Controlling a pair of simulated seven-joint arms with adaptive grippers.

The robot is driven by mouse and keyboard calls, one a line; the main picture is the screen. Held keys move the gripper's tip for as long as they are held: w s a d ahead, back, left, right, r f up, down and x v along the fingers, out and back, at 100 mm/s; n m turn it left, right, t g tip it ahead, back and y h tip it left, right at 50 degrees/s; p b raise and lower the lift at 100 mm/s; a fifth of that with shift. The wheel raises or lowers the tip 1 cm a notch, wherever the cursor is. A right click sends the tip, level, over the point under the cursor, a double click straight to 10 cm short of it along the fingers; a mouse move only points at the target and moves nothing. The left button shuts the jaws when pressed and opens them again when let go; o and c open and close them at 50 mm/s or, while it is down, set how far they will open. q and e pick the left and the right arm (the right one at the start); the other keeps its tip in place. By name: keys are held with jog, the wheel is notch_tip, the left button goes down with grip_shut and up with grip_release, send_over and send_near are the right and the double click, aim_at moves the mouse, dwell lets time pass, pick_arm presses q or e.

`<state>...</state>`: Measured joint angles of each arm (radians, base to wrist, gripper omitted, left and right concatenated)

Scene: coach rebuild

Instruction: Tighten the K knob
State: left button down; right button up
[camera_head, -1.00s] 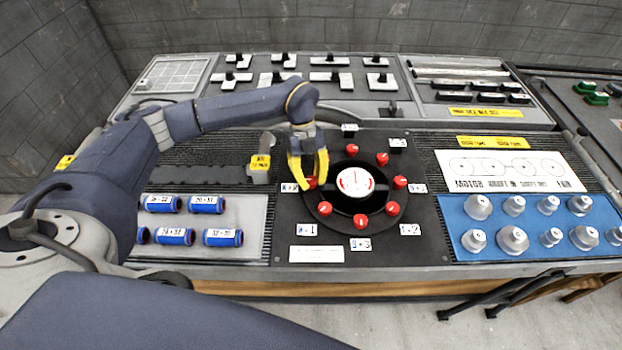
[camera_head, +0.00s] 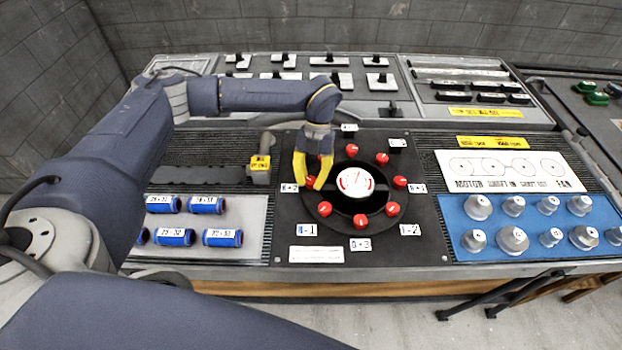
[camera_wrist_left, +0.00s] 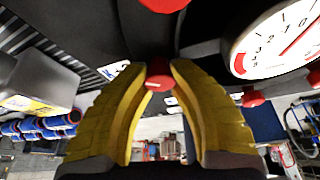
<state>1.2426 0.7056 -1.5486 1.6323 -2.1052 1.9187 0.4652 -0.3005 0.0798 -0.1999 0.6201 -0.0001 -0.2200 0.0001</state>
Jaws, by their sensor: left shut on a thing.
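My left gripper (camera_head: 313,184) comes down over the left side of a round dial panel (camera_head: 433,225). Its yellow fingers are closed around a small red knob, which shows between the fingertips in the left wrist view (camera_wrist_left: 159,76). A white label (camera_head: 289,188) lies just left of this knob; in the wrist view a dark K seems to show on the label (camera_wrist_left: 113,70). The fingers hide much of the knob in the head view. A white gauge (camera_head: 355,182) with a red needle sits at the dial's centre. My right gripper is not in view.
Other red knobs, such as the bottom one (camera_head: 361,221), ring the gauge closely. Blue cylinders (camera_head: 222,237) lie on the left tray, and grey knobs (camera_head: 512,239) stand on a blue mat (camera_head: 460,212) at right. Switches fill the back panel.

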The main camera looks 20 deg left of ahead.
pick_arm(q)
jog(key=m+y, duration=0.1)
jog(key=m, duration=0.1)
jog(key=m+y, duration=0.1)
jog(key=m, duration=0.2)
jog(key=shift+s+f+m, duration=0.1)
jog(key=shift+s+m, duration=0.1)
jog(key=shift+m, duration=0.1)
jog(key=shift+m+t+y, duration=0.5)
jog(key=shift+m+y, duration=0.4)
jog(key=shift+m, duration=1.7)
jog(key=c, duration=1.1)
grip_release()
jog(key=shift+o, duration=0.2)
jog(key=shift+w, duration=0.1)
jog(key=v, duration=1.2)
